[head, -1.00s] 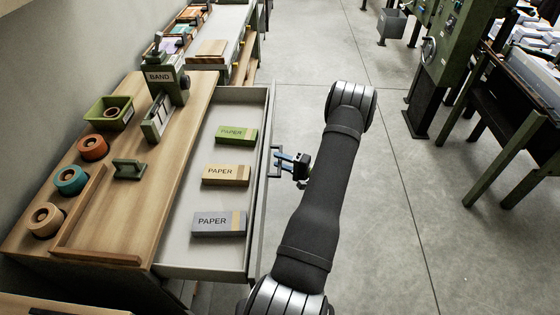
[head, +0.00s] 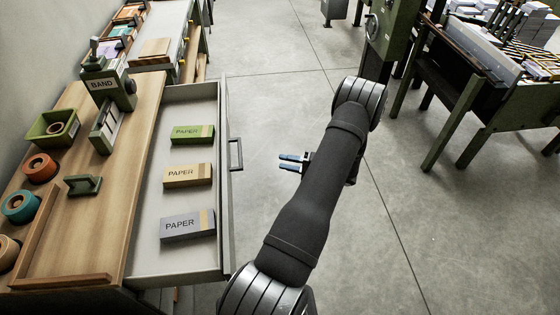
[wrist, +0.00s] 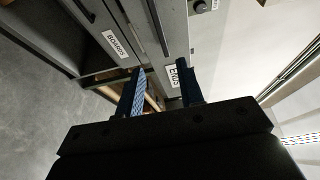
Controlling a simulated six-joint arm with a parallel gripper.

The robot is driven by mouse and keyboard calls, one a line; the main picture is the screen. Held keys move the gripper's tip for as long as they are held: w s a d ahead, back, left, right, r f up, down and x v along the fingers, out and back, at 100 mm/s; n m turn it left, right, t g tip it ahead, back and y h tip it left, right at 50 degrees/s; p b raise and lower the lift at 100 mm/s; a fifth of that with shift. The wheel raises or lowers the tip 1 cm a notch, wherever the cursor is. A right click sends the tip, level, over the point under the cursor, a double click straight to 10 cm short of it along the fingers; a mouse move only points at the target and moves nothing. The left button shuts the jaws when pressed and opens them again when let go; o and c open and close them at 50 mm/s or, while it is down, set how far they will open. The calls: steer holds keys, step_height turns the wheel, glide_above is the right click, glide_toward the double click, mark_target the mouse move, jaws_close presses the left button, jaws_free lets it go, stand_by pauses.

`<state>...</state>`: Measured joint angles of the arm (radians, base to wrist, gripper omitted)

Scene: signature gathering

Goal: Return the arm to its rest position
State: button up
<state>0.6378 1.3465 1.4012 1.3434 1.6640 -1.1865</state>
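My gripper (head: 291,162) is in the head view, right of the open drawer (head: 147,255) and apart from its handle (head: 235,154). Its two blue fingers point left with a gap between them and nothing in it. The wrist view also shows the two fingers (wrist: 160,90) spread, with drawer fronts beyond them. My forearm stretches up the middle of the head view. The drawer holds a green paper pack (head: 192,134), a tan one (head: 188,175) and a grey one (head: 187,225).
The wooden bench (head: 130,170) carries a band device (head: 108,88), a green tray (head: 52,128) and several rolls. A green-legged table (head: 462,100) stands at the right. Bare concrete floor (head: 410,230) lies right of my arm. The wrist view shows labelled drawer fronts (wrist: 117,45).

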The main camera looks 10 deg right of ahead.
mark_target(240, 152)
steer(key=shift+a, duration=0.1)
steer(key=x, duration=1.7)
steer(key=shift+w+a, duration=0.15)
steer(key=shift+d, duration=0.2)
steer(key=v, duration=1.6)
steer(key=shift+d, duration=0.1)
